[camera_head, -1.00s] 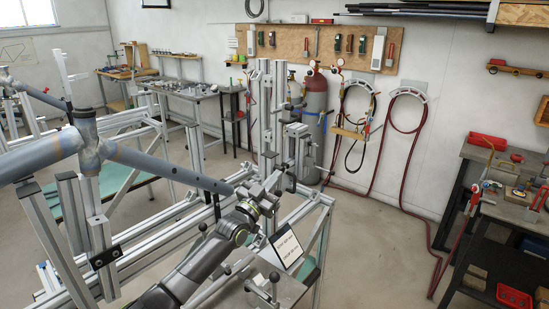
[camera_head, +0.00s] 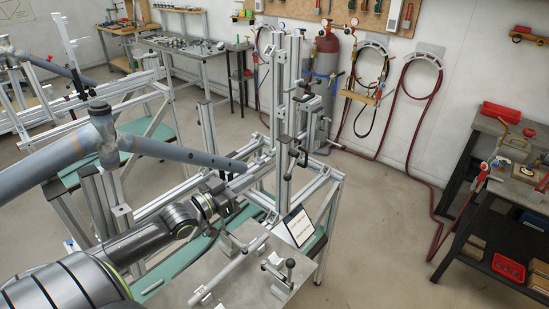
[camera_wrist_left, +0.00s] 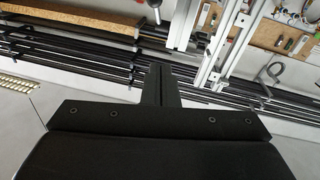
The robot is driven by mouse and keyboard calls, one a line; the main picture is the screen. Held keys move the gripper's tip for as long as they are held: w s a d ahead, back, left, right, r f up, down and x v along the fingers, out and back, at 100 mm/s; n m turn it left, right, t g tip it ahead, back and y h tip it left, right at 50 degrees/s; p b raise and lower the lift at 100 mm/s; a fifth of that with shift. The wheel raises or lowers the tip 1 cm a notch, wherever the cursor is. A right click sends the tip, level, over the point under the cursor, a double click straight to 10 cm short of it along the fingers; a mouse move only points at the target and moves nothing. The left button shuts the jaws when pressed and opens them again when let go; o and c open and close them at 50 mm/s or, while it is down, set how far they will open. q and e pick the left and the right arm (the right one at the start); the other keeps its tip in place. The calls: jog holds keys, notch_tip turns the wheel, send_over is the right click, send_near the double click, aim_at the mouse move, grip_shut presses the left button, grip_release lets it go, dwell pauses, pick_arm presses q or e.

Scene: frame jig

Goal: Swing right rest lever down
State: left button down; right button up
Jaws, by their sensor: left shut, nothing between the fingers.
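The jig's aluminium uprights (camera_head: 288,130) stand at the centre of the head view. A small dark lever handle (camera_head: 299,157) shows on the right side of these uprights. I cannot tell for certain whether it is the right rest lever. The grey frame tube (camera_head: 175,151) slopes toward the uprights from the left. My left gripper (camera_head: 237,201) is left of and below the handle, apart from it. It is shut and empty, and its dark fingers also show in the left wrist view (camera_wrist_left: 160,85). My right gripper is not in view.
A metal plate (camera_head: 225,277) in front carries a long silver bar and a ball-knob lever (camera_head: 290,264). A white sign (camera_head: 299,226) stands beside the jig. A dark workbench (camera_head: 500,200) is at the right. The floor between is clear.

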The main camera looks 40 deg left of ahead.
pick_arm(q)
jog(key=s, duration=0.1)
jog(key=b, duration=0.9)
send_near(291, 166)
jog(key=w+r, duration=0.2)
jog(key=w, duration=0.2)
jog(key=shift+w+d+f+b, duration=0.35)
jog(key=shift+w+f+b, duration=0.2)
jog(key=shift+b, duration=0.3)
jog(key=shift+w+d+f+b, duration=0.15)
jog(key=shift+w+f+b, duration=0.15)
jog(key=shift+b, duration=0.2)
